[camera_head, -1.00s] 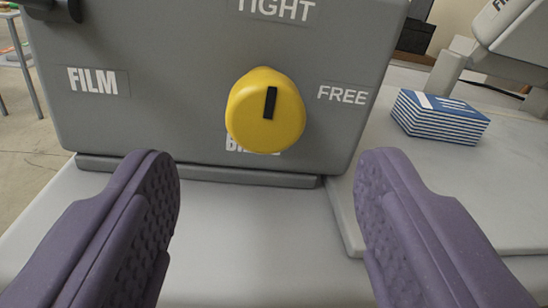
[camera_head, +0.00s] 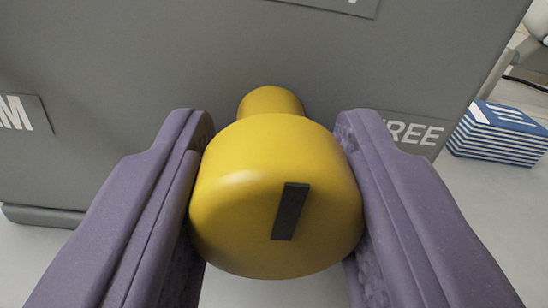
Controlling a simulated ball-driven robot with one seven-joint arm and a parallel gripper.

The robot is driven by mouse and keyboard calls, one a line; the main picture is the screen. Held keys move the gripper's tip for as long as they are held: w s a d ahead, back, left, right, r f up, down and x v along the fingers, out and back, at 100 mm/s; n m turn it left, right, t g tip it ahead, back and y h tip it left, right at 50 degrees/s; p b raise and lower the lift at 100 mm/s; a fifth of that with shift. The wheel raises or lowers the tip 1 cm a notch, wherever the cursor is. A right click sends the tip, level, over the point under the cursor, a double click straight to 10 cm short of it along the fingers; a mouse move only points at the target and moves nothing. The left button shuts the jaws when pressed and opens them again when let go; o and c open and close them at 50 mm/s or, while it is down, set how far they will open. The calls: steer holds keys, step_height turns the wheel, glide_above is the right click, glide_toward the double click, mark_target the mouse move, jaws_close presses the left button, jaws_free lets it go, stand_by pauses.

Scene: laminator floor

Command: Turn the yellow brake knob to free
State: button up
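The yellow brake knob (camera_head: 275,200) is large in the middle of the view, standing out from a grey panel on a narrower yellow stem. A black pointer mark (camera_head: 290,211) on its face leans a little right at its top. My gripper (camera_head: 274,130) has its two purple fingers on the left and right sides of the knob, and both appear to press against it. The FREE label (camera_head: 415,132) is on the panel to the right, partly hidden by the right finger. The TIGHT label above is almost wholly cut off by the top edge.
The grey panel (camera_head: 190,60) fills the background. Part of the FILM label (camera_head: 18,113) shows at the left. A blue and white striped stack (camera_head: 500,133) lies on the pale surface to the right, beyond the panel's edge.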

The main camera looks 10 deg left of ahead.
steer(key=c, duration=0.4)
steer(key=shift+m, duration=0.3)
steer(key=m+p, duration=0.3)
steer(key=shift+r, duration=0.1)
steer(key=m+p, duration=0.4)
steer(key=shift+m, duration=0.4)
steer(key=m+p, duration=0.3)
steer(key=m, duration=0.1)
steer(key=shift+g, duration=0.3)
steer(key=shift+a+m+p, duration=0.1)
steer(key=shift+m+p, duration=1.4)
steer(key=shift+m, duration=1.1)
steer(key=shift+s+f, duration=0.1)
steer(key=shift+f, duration=0.1)
